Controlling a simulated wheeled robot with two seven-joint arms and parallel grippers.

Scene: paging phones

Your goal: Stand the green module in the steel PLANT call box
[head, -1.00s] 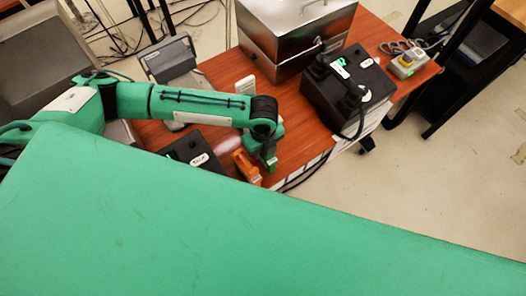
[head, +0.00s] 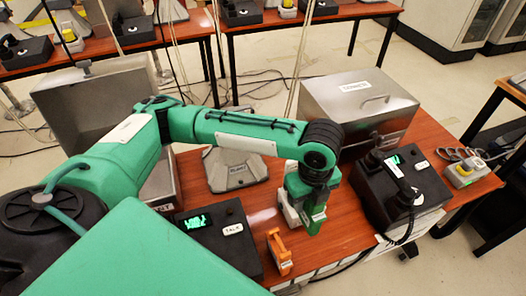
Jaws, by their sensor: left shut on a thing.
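My left gripper (head: 306,194) is shut on the green module (head: 314,222), a small upright block with a pale label. It holds it over the front middle of the red-brown table. A steel box with its lid raised (head: 85,105) stands at the left, partly hidden by my left arm; the label on its front is only partly visible. A second steel box (head: 350,105) at the back right is closed, with a handle and a label too small to read surely. I cannot tell which is PLANT. My right gripper is not in view.
An orange module (head: 279,252) stands at the table's front edge, left of my gripper. A white piece (head: 288,212) is just behind the gripper. A dark TALK phone (head: 225,238), grey unit (head: 236,170), black corded phone (head: 402,185) and yellow-topped button box (head: 465,172) stand around.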

